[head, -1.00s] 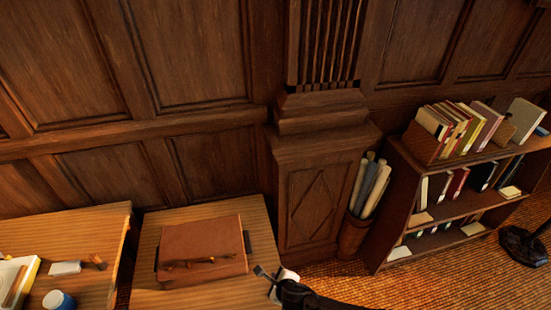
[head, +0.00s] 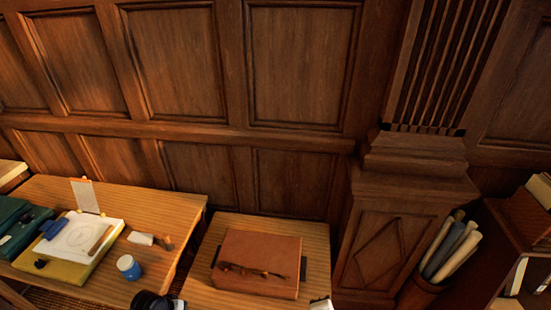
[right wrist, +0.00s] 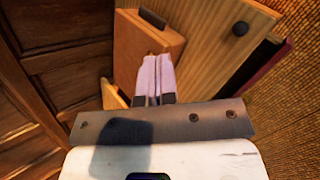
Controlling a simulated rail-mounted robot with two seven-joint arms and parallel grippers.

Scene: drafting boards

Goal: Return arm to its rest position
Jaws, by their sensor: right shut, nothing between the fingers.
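My right gripper shows in the right wrist view (right wrist: 154,78), its two pale fingers pressed together with nothing between them. Beyond it are the brown leather case (right wrist: 150,42) and a wooden table top (right wrist: 205,55); I see no contact with either. My left gripper is not in view.
A black object (head: 152,300) is cut off at the bottom edge. A bin of paper rolls (head: 452,248) and a bookshelf (head: 520,235) stand right.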

